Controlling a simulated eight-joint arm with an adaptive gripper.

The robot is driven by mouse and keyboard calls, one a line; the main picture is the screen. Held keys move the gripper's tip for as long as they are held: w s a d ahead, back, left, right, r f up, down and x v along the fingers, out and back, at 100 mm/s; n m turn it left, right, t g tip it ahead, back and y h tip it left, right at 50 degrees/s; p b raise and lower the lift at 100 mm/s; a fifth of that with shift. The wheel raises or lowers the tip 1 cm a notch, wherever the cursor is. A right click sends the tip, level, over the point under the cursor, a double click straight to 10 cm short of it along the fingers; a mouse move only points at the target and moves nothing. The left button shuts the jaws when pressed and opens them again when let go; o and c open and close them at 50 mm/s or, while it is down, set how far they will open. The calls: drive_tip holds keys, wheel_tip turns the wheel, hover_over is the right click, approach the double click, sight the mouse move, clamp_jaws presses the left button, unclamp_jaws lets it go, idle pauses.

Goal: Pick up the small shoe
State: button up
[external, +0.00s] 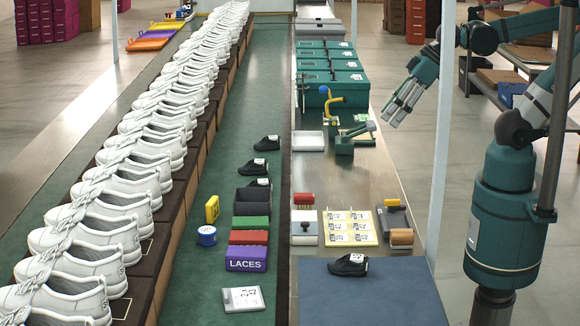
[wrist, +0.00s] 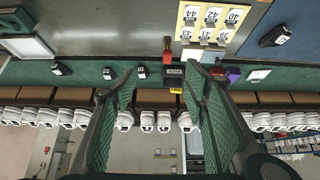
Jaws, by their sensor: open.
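Small black shoes with white tags show in several places. One black shoe (external: 347,266) lies alone on the blue mat (external: 395,302); it also shows at the upper right of the wrist view (wrist: 275,36). Others stand on the green belt: a far shoe (external: 266,144), a middle shoe (external: 252,168) and one (external: 259,183) partly hidden behind a dark bin. The pictures do not settle which is meant. My gripper (external: 398,108) is open and empty, raised right of the bench and apart from every shoe. Its spread green-padded fingers (wrist: 160,85) frame the wrist view.
Large white shoes (external: 140,155) line the left rack. A pale post (external: 440,130) stands near my arm.

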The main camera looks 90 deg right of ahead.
drive_tip(key=w+d, duration=0.1)
drive_tip(key=w, duration=0.9)
drive_tip(key=n+g+p, duration=0.2)
drive_tip(key=p, duration=0.1)
hover_over(259, 181)
drive_tip(key=s, duration=0.3)
drive_tip(key=shift+y, duration=0.3)
drive_tip(key=f, duration=1.9)
drive_tip(key=shift+s+d, duration=0.1)
drive_tip(key=shift+d, duration=0.15)
drive_tip(key=shift+w+d+f+g, duration=0.1)
drive_tip(key=shift+w+f+g, duration=0.1)
drive_tip(key=shift+f+g, duration=0.15)
drive_tip(key=shift+b+x, duration=0.4)
drive_tip(key=shift+x, duration=0.9)
drive_tip(key=shift+b+x, duration=0.8)
drive_tip(key=shift+x, duration=1.75)
